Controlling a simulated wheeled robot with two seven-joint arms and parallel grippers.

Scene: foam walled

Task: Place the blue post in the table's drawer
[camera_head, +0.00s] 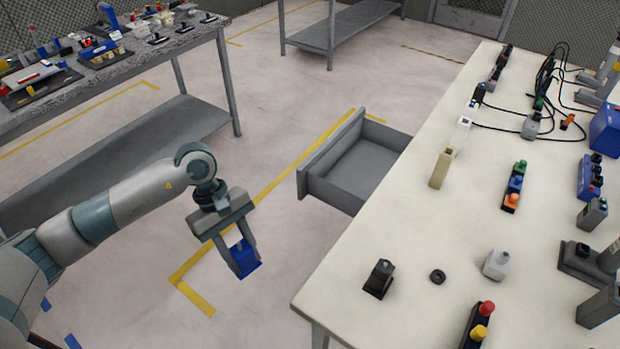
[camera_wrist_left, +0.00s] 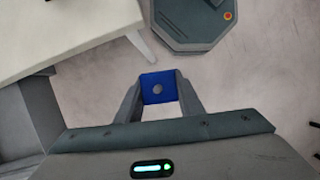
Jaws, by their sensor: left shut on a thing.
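My left gripper (camera_head: 243,269) is shut on the blue post (camera_head: 245,256). It holds the post over the floor, to the left of the white table (camera_head: 400,240). In the left wrist view the blue post (camera_wrist_left: 159,88) shows between the two fingers of the left gripper (camera_wrist_left: 159,97), with a round grey spot on its face. The table's grey drawer (camera_head: 349,173) is pulled out from the table's left side, and its visible inside looks empty. The drawer lies to the upper right of the gripper, apart from it. My right gripper is not in view.
The tabletop holds a beige block (camera_head: 441,169), a black block (camera_head: 379,277), a dark ring (camera_head: 437,277) and several connectors and cables. A grey workbench (camera_head: 110,75) with parts stands at the upper left. The floor between bench and table is clear.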

